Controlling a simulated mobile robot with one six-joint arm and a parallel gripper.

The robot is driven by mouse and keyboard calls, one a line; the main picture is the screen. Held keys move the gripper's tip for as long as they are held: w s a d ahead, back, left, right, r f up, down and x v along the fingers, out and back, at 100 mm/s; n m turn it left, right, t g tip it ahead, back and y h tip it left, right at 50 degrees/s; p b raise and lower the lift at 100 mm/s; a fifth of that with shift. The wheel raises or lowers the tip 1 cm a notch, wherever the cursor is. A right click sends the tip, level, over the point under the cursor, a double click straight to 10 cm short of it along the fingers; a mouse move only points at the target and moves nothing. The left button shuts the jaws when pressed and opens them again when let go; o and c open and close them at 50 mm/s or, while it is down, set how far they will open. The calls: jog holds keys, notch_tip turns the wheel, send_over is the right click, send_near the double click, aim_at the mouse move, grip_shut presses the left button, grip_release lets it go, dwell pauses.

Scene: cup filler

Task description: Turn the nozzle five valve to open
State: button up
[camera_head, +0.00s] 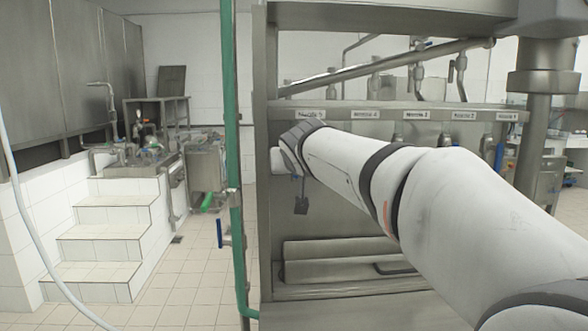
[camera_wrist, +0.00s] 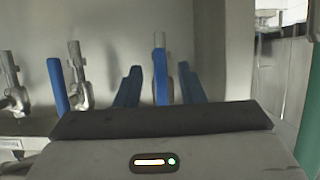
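In the wrist view an upright blue valve handle (camera_wrist: 161,78) with a pale upper end stands between the two dark blue fingers of my gripper (camera_wrist: 160,88). The fingers are apart, one on each side of the handle; I cannot tell whether either touches it. The valve's lower part is hidden behind my gripper's body. In the head view the label at the left end of the steel beam, partly readable as Nozzle 5 (camera_head: 310,115), shows just above my wrist. My fingers and this handle are hidden there.
In the wrist view another blue handle (camera_wrist: 58,86) and a metal valve (camera_wrist: 78,78) stand to the left. In the head view a green pipe (camera_head: 231,120) runs upright left of the steel frame (camera_head: 266,80). White steps (camera_head: 112,240) and open tiled floor lie further left.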

jog(key=v, duration=0.7)
jog(key=shift+b, duration=0.4)
jog(key=s+d+f+g+p, duration=0.1)
jog(key=s+d+f+g, duration=0.2)
jog(key=s+f, duration=0.5)
jog(key=s+d+f+g+p, duration=0.1)
jog(key=s+d+f+g, duration=0.2)
jog(key=s+f, duration=0.6)
jog(key=s+d+f+g+p, duration=0.2)
jog(key=s+f, duration=0.6)
jog(key=f, duration=0.5)
jog(key=d+g, duration=0.1)
jog(key=g, duration=0.1)
jog(key=shift+s+f+g, duration=0.25)
jog(key=shift+s+g, duration=0.1)
jog(key=shift+g, duration=0.05)
